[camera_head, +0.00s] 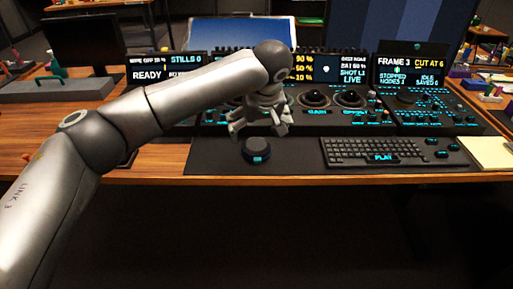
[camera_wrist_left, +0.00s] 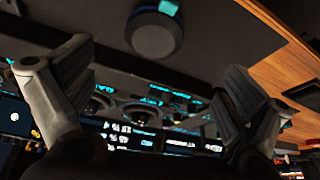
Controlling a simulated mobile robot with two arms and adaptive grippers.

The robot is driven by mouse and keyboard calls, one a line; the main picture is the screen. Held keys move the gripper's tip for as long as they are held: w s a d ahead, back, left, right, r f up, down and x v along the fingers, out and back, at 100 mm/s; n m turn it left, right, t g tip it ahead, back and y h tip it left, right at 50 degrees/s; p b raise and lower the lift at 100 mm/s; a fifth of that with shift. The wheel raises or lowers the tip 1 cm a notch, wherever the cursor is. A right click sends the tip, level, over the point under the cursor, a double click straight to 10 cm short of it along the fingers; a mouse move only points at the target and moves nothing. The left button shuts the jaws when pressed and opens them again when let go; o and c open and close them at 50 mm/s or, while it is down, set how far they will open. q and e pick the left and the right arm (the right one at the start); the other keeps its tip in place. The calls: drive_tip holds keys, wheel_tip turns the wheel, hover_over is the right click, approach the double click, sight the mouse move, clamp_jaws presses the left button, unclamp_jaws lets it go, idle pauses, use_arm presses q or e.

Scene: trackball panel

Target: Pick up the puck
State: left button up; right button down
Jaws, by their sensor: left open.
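The puck (camera_head: 257,149) is a dark, round, low disc with a teal-lit mark on its front side. It sits on the black desk mat (camera_head: 215,160) near the desk's front edge. My left gripper (camera_head: 259,130) is above and just behind the puck, fingers pointing down and spread apart, with nothing between them. In the left wrist view the puck (camera_wrist_left: 155,32) shows at the top centre, beyond the open fingers of the gripper (camera_wrist_left: 160,95). The puck appears apart from the fingers. My right gripper is in neither view.
A black keyboard (camera_head: 385,151) lies on the mat to the right of the puck. A control panel with trackballs (camera_head: 315,98) and lit screens stands behind. A pale notepad (camera_head: 484,152) is at far right. The mat left of the puck is clear.

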sight(256, 143)
use_arm(q)
drive_tip(key=x, duration=0.5)
drive_tip(key=shift+d, duration=0.15)
drive_tip(key=x, duration=0.4)
drive_tip(key=shift+w+d+f, duration=0.15)
drive_tip(key=shift+w+d, duration=0.05)
drive_tip(key=shift+w, duration=0.2)
drive_tip(key=shift+w+f, duration=0.15)
drive_tip(key=shift+f, duration=0.15)
drive_tip(key=c, duration=1.1)
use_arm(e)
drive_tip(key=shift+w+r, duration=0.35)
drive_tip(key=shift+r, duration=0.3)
use_arm(q)
drive_tip(key=shift+r, duration=0.1)
